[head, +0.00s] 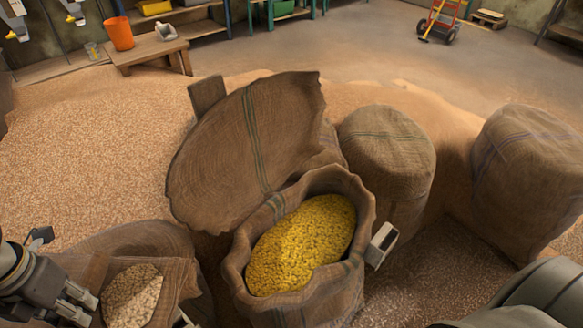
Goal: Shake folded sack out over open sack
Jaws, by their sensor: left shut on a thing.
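An open burlap sack (364,205) stands in the lower middle, its rolled rim around a fill of yellow grain (303,245). A flattened, empty-looking burlap sack (215,155) with a dark stripe leans up behind it, its lower edge close to the open sack's rim; whether they touch is unclear. My right gripper does not show.
Full burlap sacks stand to the right (388,160) and far right (530,175). Loose grain (90,150) covers the floor at left. A low wooden bench (150,53) with an orange bucket (119,33) is at upper left. A red hand truck (439,20) stands far back.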

